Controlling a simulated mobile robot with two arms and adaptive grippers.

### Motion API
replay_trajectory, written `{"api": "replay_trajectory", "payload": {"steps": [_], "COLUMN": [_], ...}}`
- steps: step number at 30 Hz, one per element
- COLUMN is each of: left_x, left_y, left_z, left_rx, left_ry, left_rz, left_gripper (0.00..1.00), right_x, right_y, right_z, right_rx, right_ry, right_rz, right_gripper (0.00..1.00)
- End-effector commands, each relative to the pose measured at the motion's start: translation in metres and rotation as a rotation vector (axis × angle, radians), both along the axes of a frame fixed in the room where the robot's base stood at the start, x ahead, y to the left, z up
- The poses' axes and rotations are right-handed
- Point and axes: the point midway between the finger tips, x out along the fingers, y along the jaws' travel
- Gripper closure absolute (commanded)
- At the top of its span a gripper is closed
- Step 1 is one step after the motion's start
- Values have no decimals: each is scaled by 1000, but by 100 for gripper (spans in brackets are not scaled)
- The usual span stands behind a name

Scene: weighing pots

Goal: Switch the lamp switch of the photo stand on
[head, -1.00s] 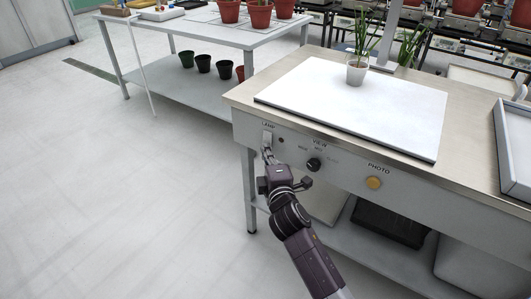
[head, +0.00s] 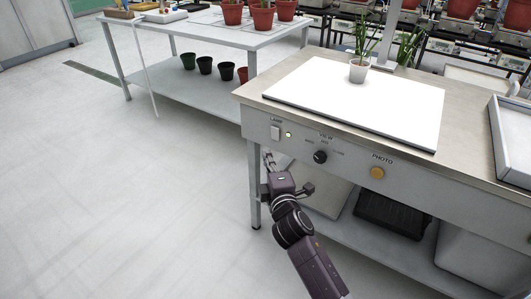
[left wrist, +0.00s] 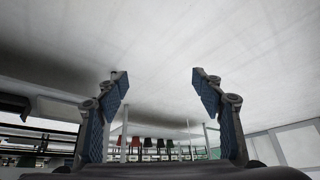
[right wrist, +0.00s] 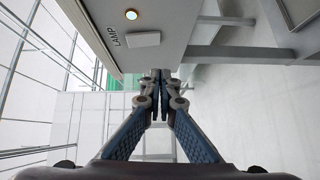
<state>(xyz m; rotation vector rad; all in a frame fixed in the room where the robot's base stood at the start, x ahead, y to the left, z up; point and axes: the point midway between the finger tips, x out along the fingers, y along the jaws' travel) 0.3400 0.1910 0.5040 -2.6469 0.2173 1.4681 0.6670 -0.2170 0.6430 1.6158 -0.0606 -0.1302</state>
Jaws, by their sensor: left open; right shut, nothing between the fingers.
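The photo stand's front panel (head: 345,165) carries a white lamp switch (head: 275,133) under the label LAMP. The small indicator (head: 288,135) beside it glows, and the white board (head: 360,100) on top is brightly lit. The switch also shows in the right wrist view (right wrist: 144,39), with the glowing indicator (right wrist: 131,14). My right gripper (head: 268,157) is shut and empty, just below the switch and apart from it; its closed tips show in the right wrist view (right wrist: 160,74). My left gripper (left wrist: 160,80) is open and empty, seen only in its own wrist view.
The panel also has a black VIEW knob (head: 320,157) and a yellow PHOTO button (head: 377,173). A potted plant (head: 359,72) stands on the board. A grey tray (head: 512,140) lies at right. Floor to the left is clear.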

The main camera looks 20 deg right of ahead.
Motion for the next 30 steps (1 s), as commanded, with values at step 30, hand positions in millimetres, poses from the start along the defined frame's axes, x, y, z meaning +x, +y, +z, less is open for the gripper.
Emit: {"api": "replay_trajectory", "payload": {"steps": [30], "left_x": [-47], "left_y": [13], "left_z": [-14], "left_rx": [36], "left_ry": [188], "left_rz": [14], "left_gripper": [38], "right_x": [-84], "right_y": [10], "right_z": [-7], "right_rx": [0], "right_ry": [0], "right_rz": [-1], "right_gripper": [100]}}
